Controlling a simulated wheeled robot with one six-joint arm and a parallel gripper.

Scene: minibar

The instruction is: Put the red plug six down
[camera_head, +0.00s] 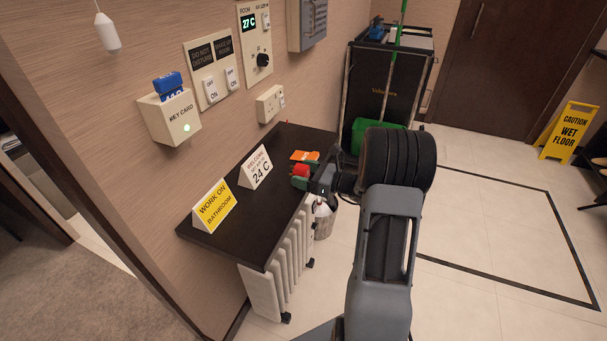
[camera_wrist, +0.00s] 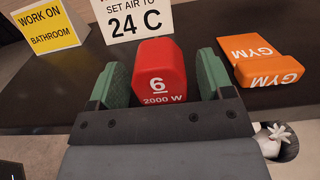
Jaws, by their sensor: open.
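The red plug (camera_wrist: 158,62), marked "6" and "2000 W", is at the dark shelf (camera_wrist: 85,92) in the wrist view, between my green finger pads. My gripper (camera_wrist: 160,80) is open around it, with a gap visible at the right pad; contact at the left pad is hard to tell. In the head view the red plug (camera_head: 301,170) shows near the right edge of the shelf (camera_head: 200,235), partly hidden by my gripper (camera_head: 303,180). I cannot tell whether its underside touches the shelf.
An orange "GYM" tag (camera_wrist: 262,60) lies right of the plug. A "24 C" card (camera_head: 256,167) and a yellow "WORK ON BATHROOM" card (camera_head: 214,207) stand on the shelf. A wall socket (camera_head: 270,104) is above it; a white radiator (camera_head: 280,270) is below.

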